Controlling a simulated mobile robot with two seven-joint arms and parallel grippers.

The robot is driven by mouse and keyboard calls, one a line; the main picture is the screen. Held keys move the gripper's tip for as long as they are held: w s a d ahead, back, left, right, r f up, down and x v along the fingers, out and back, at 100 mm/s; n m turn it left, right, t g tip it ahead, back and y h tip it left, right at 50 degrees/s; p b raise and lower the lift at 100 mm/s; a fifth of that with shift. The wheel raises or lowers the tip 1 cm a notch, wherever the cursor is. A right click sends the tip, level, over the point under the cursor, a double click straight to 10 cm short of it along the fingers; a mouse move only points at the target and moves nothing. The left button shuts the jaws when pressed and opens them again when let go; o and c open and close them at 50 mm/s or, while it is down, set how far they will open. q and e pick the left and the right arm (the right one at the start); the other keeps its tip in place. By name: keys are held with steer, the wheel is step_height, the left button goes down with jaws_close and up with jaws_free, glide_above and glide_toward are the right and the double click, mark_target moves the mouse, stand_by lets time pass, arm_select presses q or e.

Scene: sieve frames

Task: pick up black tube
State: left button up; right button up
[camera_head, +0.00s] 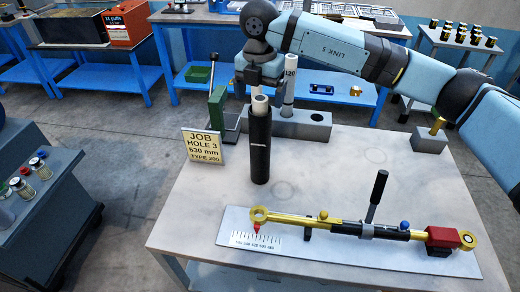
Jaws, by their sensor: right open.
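The black tube (260,150) stands upright on the light table, in front of a grey block (313,126). A pale cylinder end (260,106) shows at its top, and a small white label is on its side. My right gripper (257,90), on the arm from the right, is open and points down just above the tube's top. Whether its fingers touch the pale end cannot be told. My left gripper is not in view.
A white tube (289,86) marked 120 stands in the grey block close to the right gripper. A green lever device (217,107) and a job sign (202,147) stand at left. A yellow-and-black rod tool (345,227) lies on a scaled plate in front.

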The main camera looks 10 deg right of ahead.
mark_target(260, 110)
step_height(260, 110, down, 5)
steer(key=shift+s+r+p, duration=0.1)
steer(key=shift+s+p, duration=0.05)
steer(key=shift+p, duration=0.25)
steer(key=c, duration=1.2)
steer(key=shift+r, duration=0.1)
steer(key=shift+c, duration=0.8)
